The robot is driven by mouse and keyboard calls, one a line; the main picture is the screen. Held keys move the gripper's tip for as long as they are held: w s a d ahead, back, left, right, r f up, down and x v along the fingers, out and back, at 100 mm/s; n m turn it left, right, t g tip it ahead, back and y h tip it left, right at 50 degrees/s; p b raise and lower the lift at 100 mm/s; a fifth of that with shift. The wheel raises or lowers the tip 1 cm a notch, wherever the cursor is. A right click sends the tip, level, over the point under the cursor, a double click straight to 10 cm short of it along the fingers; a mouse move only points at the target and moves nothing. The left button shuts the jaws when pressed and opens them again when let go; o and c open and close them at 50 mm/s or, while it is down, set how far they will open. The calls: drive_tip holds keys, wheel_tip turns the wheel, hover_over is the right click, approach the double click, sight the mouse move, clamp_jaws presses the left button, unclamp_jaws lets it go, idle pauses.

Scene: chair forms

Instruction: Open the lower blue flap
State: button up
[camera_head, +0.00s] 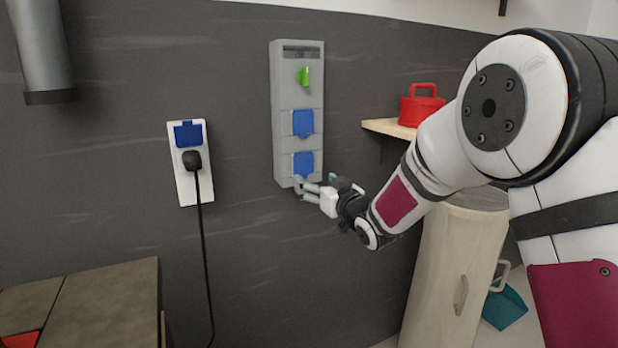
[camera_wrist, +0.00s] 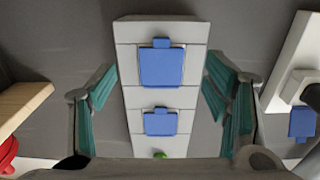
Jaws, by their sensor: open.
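A tall grey socket box (camera_head: 284,130) hangs on the dark wall. It carries an upper blue flap (camera_head: 303,123) and a lower blue flap (camera_head: 303,164), both lying down over their sockets. My gripper (camera_head: 304,191) is at the box's bottom end, just below the lower flap. The wrist view is turned over: the lower flap (camera_wrist: 162,67) appears nearer the top and larger, with the upper flap (camera_wrist: 160,122) beneath it. My teal-padded fingers stand apart on either side of the box, empty. I cannot tell whether a fingertip touches the box.
A green knob (camera_head: 303,75) sits higher on the box. Left is a white wall outlet (camera_head: 178,183) with a black plug (camera_head: 192,160) and hanging cord.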

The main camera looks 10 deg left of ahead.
sight(304, 173)
drive_tip(key=x, duration=0.5)
drive_tip(key=shift+w+a, duration=0.25)
drive_tip(key=shift+a, duration=0.05)
clamp_jaws()
